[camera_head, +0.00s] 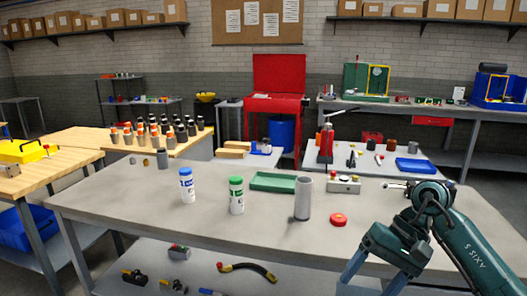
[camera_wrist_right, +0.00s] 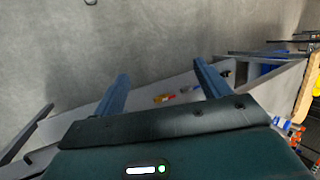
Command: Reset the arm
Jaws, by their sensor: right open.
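My right arm (camera_head: 475,262) comes in from the lower right in the head view, bent at a joint beside the right end of the grey table (camera_head: 120,205). My right gripper (camera_head: 368,281) points downward in front of the table's right front edge. Its two blue fingers are apart. In the right wrist view the gripper (camera_wrist_right: 162,75) also shows spread fingers, with nothing between them except background. My left arm and gripper are out of view.
On the table stand a blue-capped bottle (camera_head: 187,186), a green-capped bottle (camera_head: 236,196), a grey cylinder (camera_head: 304,198), a red disc (camera_head: 338,220), a green tray (camera_head: 273,182) and a metal box (camera_head: 344,184). A lower shelf holds several tools. The table's left front is clear.

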